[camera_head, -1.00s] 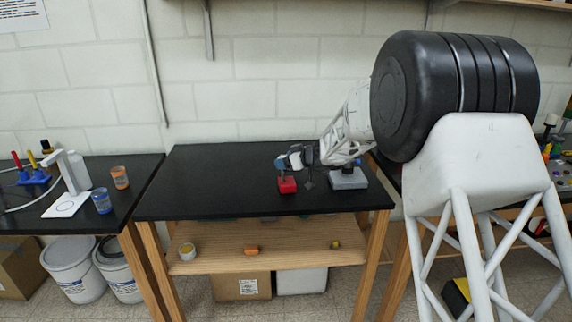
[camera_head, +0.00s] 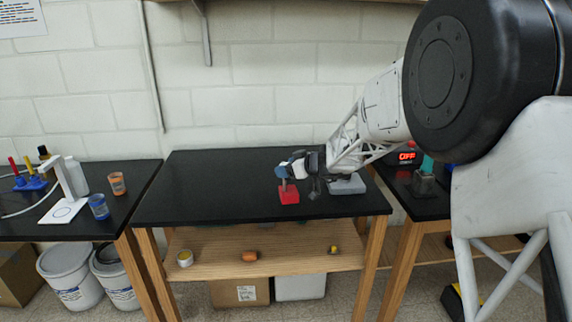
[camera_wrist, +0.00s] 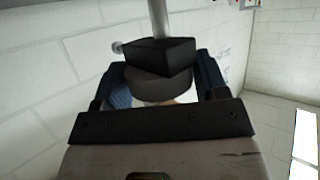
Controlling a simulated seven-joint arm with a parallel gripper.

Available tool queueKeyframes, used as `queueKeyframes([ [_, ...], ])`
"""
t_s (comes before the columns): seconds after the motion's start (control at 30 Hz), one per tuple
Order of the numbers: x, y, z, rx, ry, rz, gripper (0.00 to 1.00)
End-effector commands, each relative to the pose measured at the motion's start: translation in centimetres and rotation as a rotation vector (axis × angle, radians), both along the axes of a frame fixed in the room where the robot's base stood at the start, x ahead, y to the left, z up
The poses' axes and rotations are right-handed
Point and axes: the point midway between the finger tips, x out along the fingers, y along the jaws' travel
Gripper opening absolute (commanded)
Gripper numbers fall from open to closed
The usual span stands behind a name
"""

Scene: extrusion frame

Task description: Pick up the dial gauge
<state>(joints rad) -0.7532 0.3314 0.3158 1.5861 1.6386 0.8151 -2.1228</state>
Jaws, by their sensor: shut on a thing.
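My gripper (camera_wrist: 160,88) is shut on a dark round body, which I take to be the dial gauge (camera_wrist: 158,90). In the wrist view it sits between the blue finger pads, with a black block and a grey rod above it. In the head view my gripper (camera_head: 288,168) is just above a red block (camera_head: 289,195) on the black table. The gauge is small and mostly hidden by the gripper there. I cannot tell whether it is clear of the red block.
A grey base (camera_head: 346,185) stands on the black table (camera_head: 215,185) to the right of the red block. The table's left half is clear. A wooden shelf (camera_head: 215,262) below holds several small items. A left bench carries a white stand (camera_head: 66,210) and cups.

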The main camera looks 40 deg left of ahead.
Motion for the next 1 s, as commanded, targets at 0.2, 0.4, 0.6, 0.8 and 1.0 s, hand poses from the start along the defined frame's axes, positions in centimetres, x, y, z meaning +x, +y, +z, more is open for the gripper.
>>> queueKeyframes([
  [0.2, -1.8, -2.1, 0.4, 0.002, 0.0, -0.001, 0.02],
  [0.4, -3.2, -3.8, 0.7, 0.002, -0.001, 0.0, 0.02],
  [0.6, -4.3, -5.1, 0.8, 0.002, -0.001, 0.0, 0.02],
  [0.8, -4.9, -5.7, 0.8, 0.001, -0.001, 0.0, 0.02],
  [1.0, -5.1, -6.0, 0.9, 0.001, -0.001, 0.0, 0.02],
])
